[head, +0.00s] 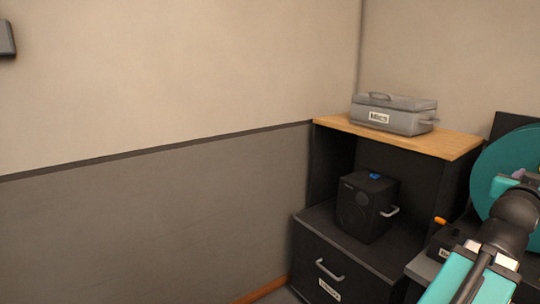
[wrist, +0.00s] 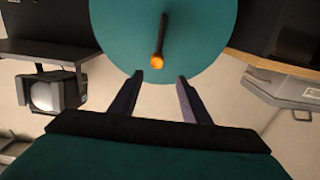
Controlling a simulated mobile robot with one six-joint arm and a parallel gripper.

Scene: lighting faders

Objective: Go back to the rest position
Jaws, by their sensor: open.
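My gripper (wrist: 160,78) is open and empty in the wrist view, its two dark fingers spread apart. A dark lever with an orange tip (wrist: 158,62) shows just above the gap between the fingertips, against a large teal disc (wrist: 115,35). The fingers do not grip it; how far off it is I cannot tell. In the head view my teal and black arm fills the lower right, and my fingers cannot be made out there. An orange tip (head: 440,221) shows beside the arm, above a dark box (head: 441,243) whose label is partly hidden.
A black cabinet (head: 365,275) with a wooden top (head: 455,144) stands right of centre. A grey case labelled Mics (head: 395,114) sits on top and a black speaker (head: 366,207) inside. The wrist view shows a lamp (wrist: 50,92) at left. The wall side at left looks clear.

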